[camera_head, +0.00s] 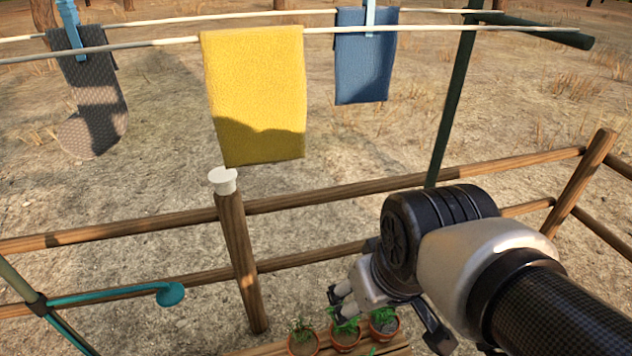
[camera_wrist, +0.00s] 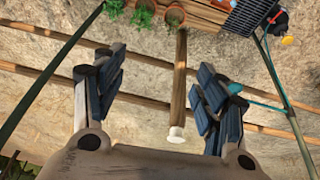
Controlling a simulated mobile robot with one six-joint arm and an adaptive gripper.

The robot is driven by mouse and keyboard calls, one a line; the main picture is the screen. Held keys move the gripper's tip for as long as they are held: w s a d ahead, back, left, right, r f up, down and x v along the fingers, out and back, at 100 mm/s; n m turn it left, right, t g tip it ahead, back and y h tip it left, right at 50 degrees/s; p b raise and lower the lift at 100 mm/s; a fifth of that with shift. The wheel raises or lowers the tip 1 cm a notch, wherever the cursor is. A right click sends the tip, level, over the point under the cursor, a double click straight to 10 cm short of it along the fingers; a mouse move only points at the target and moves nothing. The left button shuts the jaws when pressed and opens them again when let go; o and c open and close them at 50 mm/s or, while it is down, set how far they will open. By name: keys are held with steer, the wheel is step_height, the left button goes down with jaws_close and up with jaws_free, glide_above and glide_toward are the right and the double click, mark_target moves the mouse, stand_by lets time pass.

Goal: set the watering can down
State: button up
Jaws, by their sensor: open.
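No watering can can be made out for certain in either view. A thin teal spout-like rod with a round rose (camera_head: 170,294) shows at the left of the head view, by a dark green pole. A teal piece (camera_wrist: 262,106) also shows at the right of the wrist view. My gripper (camera_head: 388,318) is at the lower right of the head view, by the potted plants. In the wrist view my gripper (camera_wrist: 162,62) has its fingers spread wide with nothing between them. The wooden post lies below and between them.
A wooden fence post (camera_head: 238,260) carries a white cap-like piece (camera_head: 222,181). Rails run across. Several potted plants (camera_head: 345,337) stand on a wooden shelf (camera_head: 395,347). A yellow cloth (camera_head: 255,95) and a blue cloth (camera_head: 364,60) hang on lines.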

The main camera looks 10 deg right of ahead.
steer(key=shift+m, duration=0.5)
steer(key=s, duration=0.4)
steer(key=shift+s+a+r, duration=0.25)
steer(key=shift+s+a, duration=0.1)
steer(key=shift+a, duration=0.05)
stand_by(0.4)
